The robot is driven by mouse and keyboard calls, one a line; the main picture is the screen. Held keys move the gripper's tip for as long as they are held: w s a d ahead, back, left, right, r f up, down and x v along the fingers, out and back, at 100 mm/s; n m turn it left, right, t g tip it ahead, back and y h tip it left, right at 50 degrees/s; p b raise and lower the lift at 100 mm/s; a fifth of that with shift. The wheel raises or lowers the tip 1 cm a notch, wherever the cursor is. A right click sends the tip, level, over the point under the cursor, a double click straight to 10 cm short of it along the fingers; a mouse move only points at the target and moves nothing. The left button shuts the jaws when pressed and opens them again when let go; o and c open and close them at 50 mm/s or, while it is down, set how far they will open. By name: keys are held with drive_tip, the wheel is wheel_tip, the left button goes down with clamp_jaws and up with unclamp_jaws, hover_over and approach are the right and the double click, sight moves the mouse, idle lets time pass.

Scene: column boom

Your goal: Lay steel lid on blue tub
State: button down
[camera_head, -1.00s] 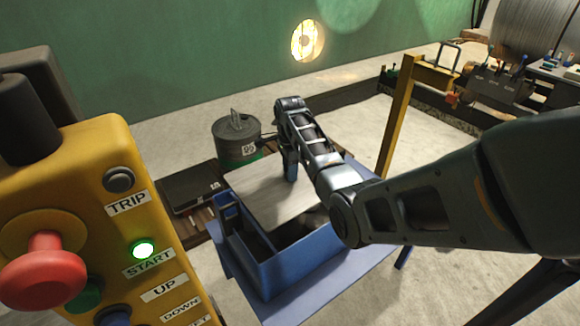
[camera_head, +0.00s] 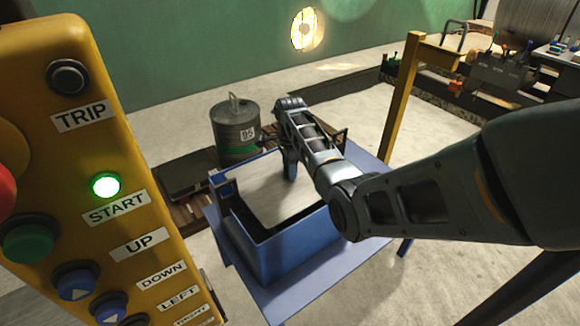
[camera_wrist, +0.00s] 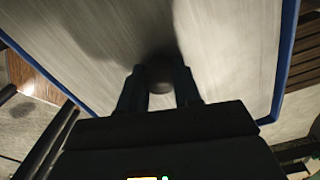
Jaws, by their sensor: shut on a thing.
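The steel lid (camera_head: 283,204) is a flat brushed grey plate, roughly level over the blue tub (camera_head: 296,256). My gripper (camera_head: 290,175) points down at the lid's middle. In the wrist view, my gripper's fingers (camera_wrist: 160,84) are shut on the dark round knob (camera_wrist: 160,76) of the lid (camera_wrist: 230,60). The tub's blue rim (camera_wrist: 286,60) shows along both sides of the lid there. In the head view a dark gap shows between the lid's near edge and the tub's near wall. I cannot tell whether the lid touches the rim.
The tub stands on a blue table (camera_head: 318,291). A grey drum (camera_head: 236,130) marked 95 stands behind it on a wooden pallet (camera_head: 187,212). A yellow post (camera_head: 399,105) rises at the right. A yellow button panel (camera_head: 90,190) fills the left foreground.

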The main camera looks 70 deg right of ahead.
drive_tip(key=shift+f+b, duration=0.35)
drive_tip(key=shift+f, duration=0.25)
idle(0.7)
drive_tip(key=c, duration=0.7)
unclamp_jaws()
drive_tip(key=shift+c, duration=0.2)
drive_tip(key=shift+o, duration=0.2)
drive_tip(key=shift+f, duration=0.2)
wheel_tip(320, 180, up, 8)
drive_tip(key=shift+r, duration=0.1)
